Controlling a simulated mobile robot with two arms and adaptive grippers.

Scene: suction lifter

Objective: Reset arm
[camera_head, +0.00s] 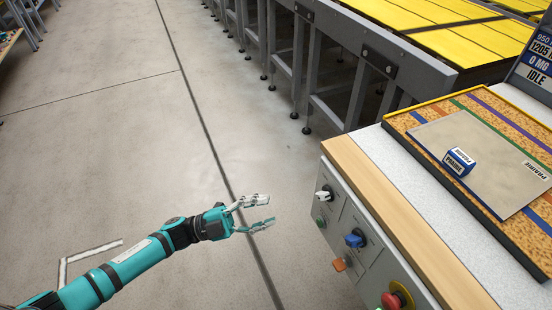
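My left arm, teal with dark bands, reaches in from the lower left over the bare floor. My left gripper (262,213) is open and empty, with its two pale fingers spread apart. It points right and is apart from the control panel (338,203) on the front of the console. My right arm and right gripper are not in view.
The panel carries a white switch (324,193), a blue knob (355,239), an orange switch (339,264) and a red button (393,299). On top lie a patterned board (407,122) and a small blue-white box (459,162). Grey frames (340,70) stand behind.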

